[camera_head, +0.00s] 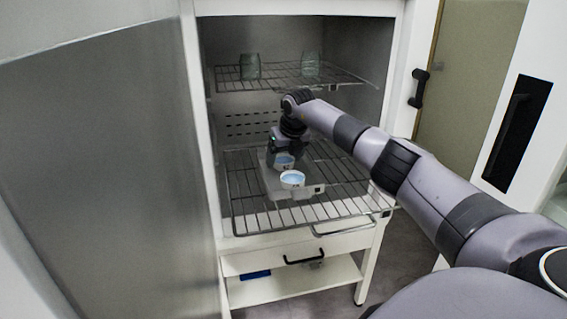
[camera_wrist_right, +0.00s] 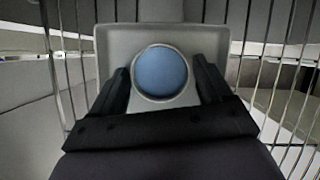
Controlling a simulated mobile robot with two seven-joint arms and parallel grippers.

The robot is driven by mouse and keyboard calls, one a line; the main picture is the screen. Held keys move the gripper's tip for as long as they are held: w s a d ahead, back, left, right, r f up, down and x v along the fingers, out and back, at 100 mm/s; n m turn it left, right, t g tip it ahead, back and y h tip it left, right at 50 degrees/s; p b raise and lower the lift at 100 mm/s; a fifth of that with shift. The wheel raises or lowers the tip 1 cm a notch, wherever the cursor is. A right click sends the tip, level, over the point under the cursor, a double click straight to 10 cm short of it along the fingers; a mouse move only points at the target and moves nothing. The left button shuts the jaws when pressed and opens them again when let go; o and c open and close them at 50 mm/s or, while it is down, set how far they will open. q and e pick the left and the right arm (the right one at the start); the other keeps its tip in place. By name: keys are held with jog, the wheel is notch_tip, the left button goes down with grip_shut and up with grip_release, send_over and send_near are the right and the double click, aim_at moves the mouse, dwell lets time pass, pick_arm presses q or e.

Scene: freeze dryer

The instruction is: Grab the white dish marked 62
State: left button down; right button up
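Two small white dishes with blue contents stand on a grey tray (camera_head: 270,184) on the lower wire rack. The nearer dish (camera_head: 292,180) is clear of my gripper. The farther dish (camera_head: 284,162) is at my right gripper (camera_head: 286,160), partly covered by it. Marks on the dishes are too small to read. In the right wrist view one dish (camera_wrist_right: 161,72) sits between the two dark fingers of my right gripper (camera_wrist_right: 161,84), with a gap on each side. The gripper is open. The other dish is hidden there. My left gripper is out of view.
The upper wire rack (camera_head: 290,76) holds two glass beakers (camera_head: 250,66) above my right wrist. The cabinet's side walls flank the racks. A drawer (camera_head: 295,257) with a black handle is below. The lower rack is bare around the tray.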

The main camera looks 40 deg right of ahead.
jog(key=c, duration=0.6)
jog(key=shift+c, duration=0.2)
jog(key=shift+r, duration=0.15)
